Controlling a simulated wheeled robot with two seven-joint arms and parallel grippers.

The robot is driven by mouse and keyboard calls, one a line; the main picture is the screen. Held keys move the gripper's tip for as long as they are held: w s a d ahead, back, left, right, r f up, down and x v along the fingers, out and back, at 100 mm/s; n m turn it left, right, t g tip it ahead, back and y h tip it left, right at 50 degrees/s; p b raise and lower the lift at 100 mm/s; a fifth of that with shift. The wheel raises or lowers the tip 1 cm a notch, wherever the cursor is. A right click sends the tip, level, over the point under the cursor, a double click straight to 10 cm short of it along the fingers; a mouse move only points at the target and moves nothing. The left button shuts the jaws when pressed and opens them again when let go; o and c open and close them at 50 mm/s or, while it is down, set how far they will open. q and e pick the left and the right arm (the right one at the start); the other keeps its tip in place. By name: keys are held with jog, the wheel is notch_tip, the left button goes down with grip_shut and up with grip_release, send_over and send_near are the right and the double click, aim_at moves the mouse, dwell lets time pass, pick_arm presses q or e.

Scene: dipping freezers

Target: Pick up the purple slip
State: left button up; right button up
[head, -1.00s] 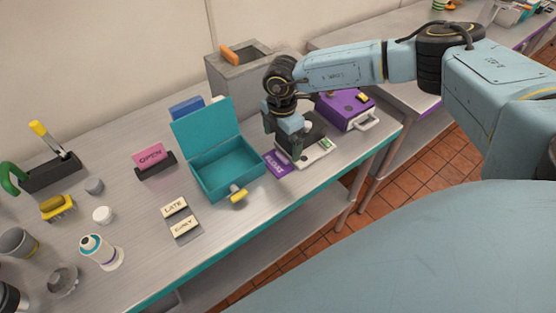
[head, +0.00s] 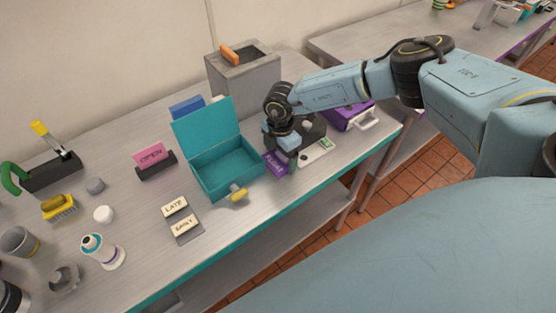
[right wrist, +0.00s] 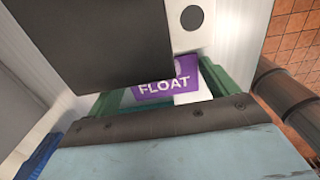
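The purple slip (head: 273,166), lettered FLOAT, lies on the metal counter between the teal box and the scale. It also shows in the right wrist view (right wrist: 168,86), with its lettering readable. My right gripper (head: 286,165) points down right at the slip and hides its right part in the head view. In the right wrist view, green finger parts show on both sides of the slip and look apart, so the gripper seems open. Whether they touch the slip I cannot tell. My left gripper is out of view.
LATE and EARLY cards (head: 176,206) lie front left. The pink OPEN card (head: 149,156) stands further left.

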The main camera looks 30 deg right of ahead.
jog(key=c, duration=0.4)
notch_tip(320, 180, up, 10)
jog(key=n+b, duration=0.5)
jog(key=n, duration=2.2)
send_over(274, 166)
jog(key=s+a, duration=0.2)
jog(key=a, duration=0.1)
jog(key=a+n+b, duration=0.1)
jog(key=n, duration=0.7)
jog(key=s+a+r+n+b, duration=0.1)
jog(key=n+b, duration=0.1)
jog(key=n, duration=0.7)
jog(key=s+a+r+n+b, duration=0.1)
jog(key=n, duration=0.8)
jog(key=shift+s+a, duration=0.1)
